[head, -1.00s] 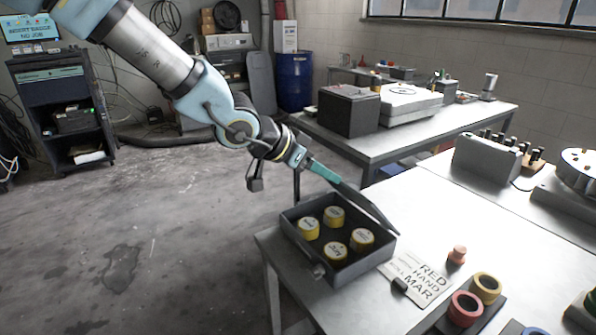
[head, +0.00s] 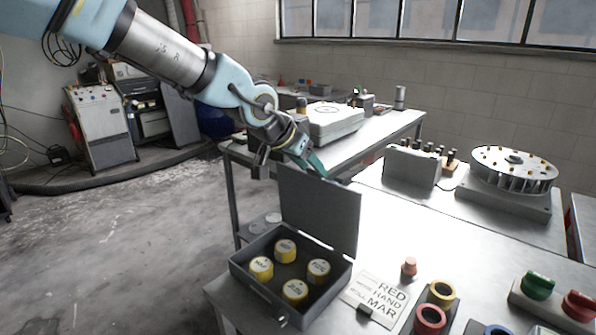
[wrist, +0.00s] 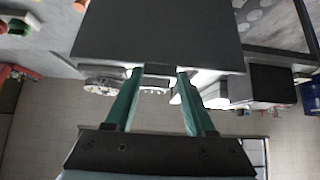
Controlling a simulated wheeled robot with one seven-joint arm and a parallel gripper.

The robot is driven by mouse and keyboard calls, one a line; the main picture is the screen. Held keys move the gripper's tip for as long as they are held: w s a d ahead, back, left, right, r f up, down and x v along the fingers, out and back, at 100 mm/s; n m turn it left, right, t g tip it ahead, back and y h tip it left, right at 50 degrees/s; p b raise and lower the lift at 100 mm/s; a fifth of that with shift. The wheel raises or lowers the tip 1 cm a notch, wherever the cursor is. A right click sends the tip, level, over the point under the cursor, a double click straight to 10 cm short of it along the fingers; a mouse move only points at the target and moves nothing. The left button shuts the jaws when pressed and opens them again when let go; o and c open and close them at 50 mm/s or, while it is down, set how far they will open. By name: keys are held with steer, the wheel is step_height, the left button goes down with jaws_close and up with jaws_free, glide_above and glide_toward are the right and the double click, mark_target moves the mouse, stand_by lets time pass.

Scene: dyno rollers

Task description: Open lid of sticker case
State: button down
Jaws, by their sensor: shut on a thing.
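The sticker case (head: 322,306) is a dark grey box at the near left corner of the white-topped table. Several yellow rolls with pale labelled tops lie inside it. Its lid (head: 320,208) stands about upright on the far side. My gripper (head: 318,166), with teal fingers, is at the lid's top edge and shut on it. In the wrist view the lid (wrist: 158,35) fills the top middle, with the fingertips of my gripper (wrist: 159,72) at its edge. The lid hides part of the table behind it.
A printed card (head: 381,297) with a small dark block lies right of the case. Red and yellow rings (head: 430,319) and an orange knob (head: 409,267) are further right. A grey block with pegs (head: 412,166) and a round drum (head: 513,167) stand behind. Bare floor lies left.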

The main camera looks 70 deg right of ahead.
steer(key=shift+s+d+r, duration=0.3)
steer(key=shift+d+r, duration=0.05)
steer(key=shift+d, duration=0.3)
steer(key=c, duration=0.7)
jaws_free()
steer(key=o, duration=0.5)
steer(key=shift+w+f, duration=0.1)
steer(key=shift+f, duration=0.1)
steer(key=shift+c, duration=0.2)
steer(key=shift+a, duration=0.1)
steer(key=b+v, duration=0.2)
steer(key=v, duration=0.8)
steer(key=shift+a+r, duration=0.25)
steer(key=shift+r, duration=0.05)
steer(key=shift+w, duration=0.1)
